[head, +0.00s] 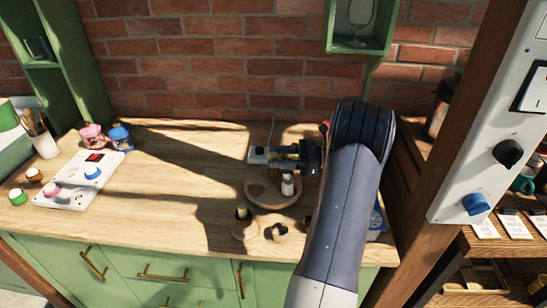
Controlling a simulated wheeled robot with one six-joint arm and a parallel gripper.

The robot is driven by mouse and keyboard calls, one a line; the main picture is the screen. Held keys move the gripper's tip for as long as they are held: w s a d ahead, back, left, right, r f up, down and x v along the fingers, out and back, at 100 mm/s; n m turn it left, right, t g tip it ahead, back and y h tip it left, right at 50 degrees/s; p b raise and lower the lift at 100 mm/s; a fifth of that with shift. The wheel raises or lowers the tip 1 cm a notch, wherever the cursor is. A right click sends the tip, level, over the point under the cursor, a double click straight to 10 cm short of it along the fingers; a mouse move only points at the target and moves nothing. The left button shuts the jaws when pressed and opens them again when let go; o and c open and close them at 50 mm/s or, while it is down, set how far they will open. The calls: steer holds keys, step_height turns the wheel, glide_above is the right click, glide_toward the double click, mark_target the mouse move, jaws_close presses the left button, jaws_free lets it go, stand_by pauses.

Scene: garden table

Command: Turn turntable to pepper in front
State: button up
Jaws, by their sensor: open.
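The turntable (262,198) is a round, light wooden piece on the worktop near the middle of the head view. A small white shaker with a dark top (288,186) stands on it at the right. I cannot tell whether this is the pepper. My gripper (278,158) is open at the turntable's far side, pointing left, with dark fingers. It looks empty, and I cannot tell whether it touches the turntable. My forearm and the gripper hide part of the right and far side.
A small wooden pot (243,226) and a round wooden piece (277,232) stand before the turntable. A white socket box (258,154) is behind it. A white control panel (80,182), pink jar (92,136) and blue jar (121,136) stand left. The left-middle worktop (165,190) is clear.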

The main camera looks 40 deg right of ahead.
steer(key=v, duration=0.9)
steer(key=shift+b, duration=0.35)
